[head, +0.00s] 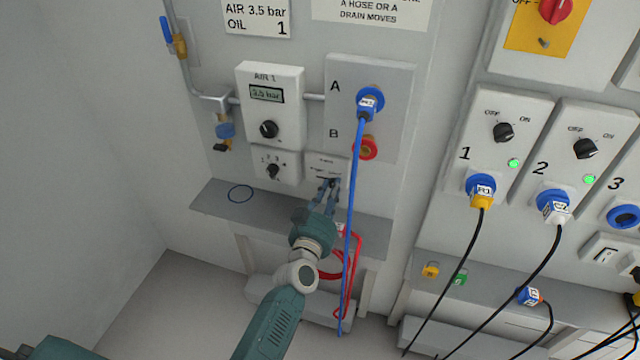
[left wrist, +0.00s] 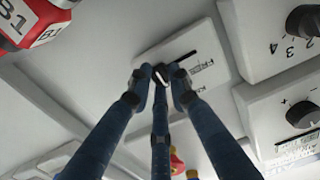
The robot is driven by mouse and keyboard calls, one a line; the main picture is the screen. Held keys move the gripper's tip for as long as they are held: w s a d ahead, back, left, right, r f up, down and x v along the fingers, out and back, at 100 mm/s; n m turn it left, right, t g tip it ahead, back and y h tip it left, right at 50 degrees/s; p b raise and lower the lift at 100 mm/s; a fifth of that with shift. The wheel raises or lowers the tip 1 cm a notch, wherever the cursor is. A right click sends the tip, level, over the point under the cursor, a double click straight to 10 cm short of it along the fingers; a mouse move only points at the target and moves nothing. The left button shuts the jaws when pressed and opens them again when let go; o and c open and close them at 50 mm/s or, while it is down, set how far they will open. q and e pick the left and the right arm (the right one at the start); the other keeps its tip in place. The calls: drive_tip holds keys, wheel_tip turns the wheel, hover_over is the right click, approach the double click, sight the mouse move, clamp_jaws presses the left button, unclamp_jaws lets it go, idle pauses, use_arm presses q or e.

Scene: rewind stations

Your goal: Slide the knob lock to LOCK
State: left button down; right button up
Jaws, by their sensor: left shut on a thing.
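The knob lock (head: 322,162) is a small white box with a slot, below the port panel and right of the selector knob. It also shows in the left wrist view (left wrist: 210,48). My left gripper (head: 330,184) reaches it from below. In the left wrist view its fingertips (left wrist: 160,76) are shut on a small dark slider tab (left wrist: 161,73) at the slot. Bare slot runs from the tab toward the upper right, near the word FREE. The slot's other end and the LOCK mark are hidden behind the fingers. My right gripper is not in view.
The selector knob (head: 272,171) and the AIR 1 regulator (head: 269,105) sit left of the lock. A blue hose (head: 351,210) hangs close to the right of my left gripper from port A. Below are a grey shelf (head: 218,206) and a red hose (head: 357,262).

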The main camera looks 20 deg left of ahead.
use_arm(q)
drive_tip(key=c, duration=1.6)
unclamp_jaws()
drive_tip(key=shift+d+r, duration=0.15)
drive_tip(key=shift+r, duration=0.1)
drive_tip(key=shift+c, duration=0.2)
drive_tip(key=shift+d, duration=0.1)
drive_tip(key=shift+f, duration=0.15)
drive_tip(key=s, duration=1.2)
drive_tip(key=shift+a, duration=0.25)
